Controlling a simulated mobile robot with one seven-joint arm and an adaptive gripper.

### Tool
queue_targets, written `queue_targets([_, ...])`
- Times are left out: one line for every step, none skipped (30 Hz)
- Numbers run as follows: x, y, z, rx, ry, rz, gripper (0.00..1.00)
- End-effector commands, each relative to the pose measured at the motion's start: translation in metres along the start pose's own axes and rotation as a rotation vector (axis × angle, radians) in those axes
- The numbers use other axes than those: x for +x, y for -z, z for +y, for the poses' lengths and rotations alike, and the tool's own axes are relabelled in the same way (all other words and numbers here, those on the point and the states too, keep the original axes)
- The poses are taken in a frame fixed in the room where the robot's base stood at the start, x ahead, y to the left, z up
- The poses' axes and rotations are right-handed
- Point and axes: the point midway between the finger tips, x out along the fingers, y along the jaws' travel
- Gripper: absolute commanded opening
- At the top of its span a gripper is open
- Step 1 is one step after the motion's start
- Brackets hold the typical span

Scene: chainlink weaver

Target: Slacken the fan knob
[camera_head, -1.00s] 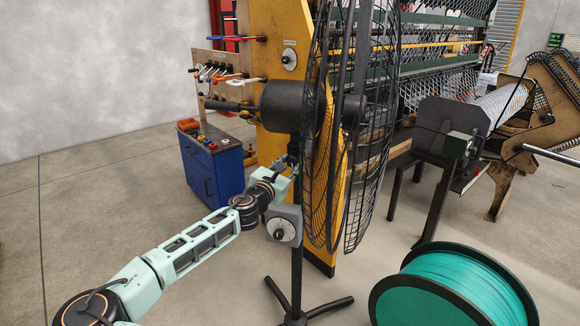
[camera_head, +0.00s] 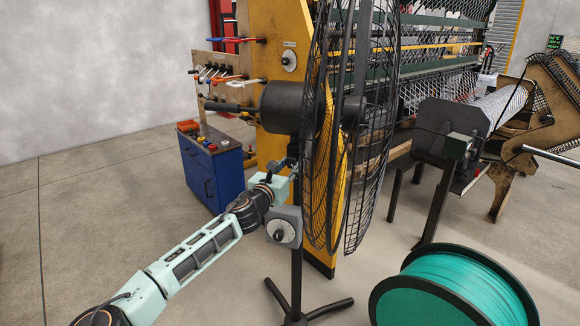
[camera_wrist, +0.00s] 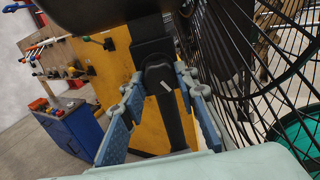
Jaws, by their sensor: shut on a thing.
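The black fan (camera_head: 287,107) stands upright on a dark post with a splayed base, its wire cage to the right. The fan knob (camera_wrist: 157,75) is black and round with a short white mark, on the dark post below the fan's motor housing. My gripper (camera_wrist: 161,80) has one blue-grey finger on each side of the knob and is shut on it. In the head view my gripper (camera_head: 289,168) is at the post just under the housing. The knob is mostly hidden there by the gripper and post.
A grey control box with a round dial (camera_head: 284,231) sits on the post just below my gripper. The wire cage (camera_wrist: 262,75) is close on the right. A blue cabinet (camera_head: 212,178) stands behind left. A green spool (camera_head: 455,287) is at front right. The floor at left is clear.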

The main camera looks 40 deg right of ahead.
Motion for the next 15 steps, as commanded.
queue_targets([0.0001, 0.0004, -0.0006, 0.000, 0.001, 0.000, 0.04])
queue_targets([0.0001, 0.0004, -0.0006, 0.000, 0.001, 0.000, 0.29])
queue_targets([0.0001, 0.0004, -0.0006, 0.001, 0.001, 0.000, 0.33])
queue_targets([0.0001, 0.0004, -0.0006, 0.001, 0.001, 0.000, 0.37])
queue_targets([0.0001, 0.0004, -0.0006, 0.001, 0.001, 0.000, 0.40])
queue_targets([0.0001, 0.0003, -0.0005, 0.001, 0.001, 0.000, 0.44])
queue_targets([0.0001, 0.0003, -0.0005, 0.001, 0.001, 0.000, 0.45])
queue_targets([0.0001, 0.0003, -0.0005, 0.001, 0.001, 0.000, 0.45])
queue_targets([0.0000, 0.0002, -0.0004, 0.001, 0.001, 0.000, 0.45])
queue_targets([0.0000, 0.0002, -0.0004, 0.001, 0.001, 0.000, 0.45])
queue_targets([0.0000, 0.0002, -0.0004, 0.001, 0.001, 0.000, 0.45])
queue_targets([0.0000, 0.0002, -0.0003, 0.001, 0.001, 0.000, 0.45])
queue_targets([0.0000, 0.0002, -0.0003, 0.001, 0.000, 0.000, 0.45])
queue_targets([-0.0001, 0.0001, -0.0002, 0.001, 0.000, 0.000, 0.45])
queue_targets([-0.0007, 0.0001, -0.0001, 0.001, 0.000, 0.000, 0.45])
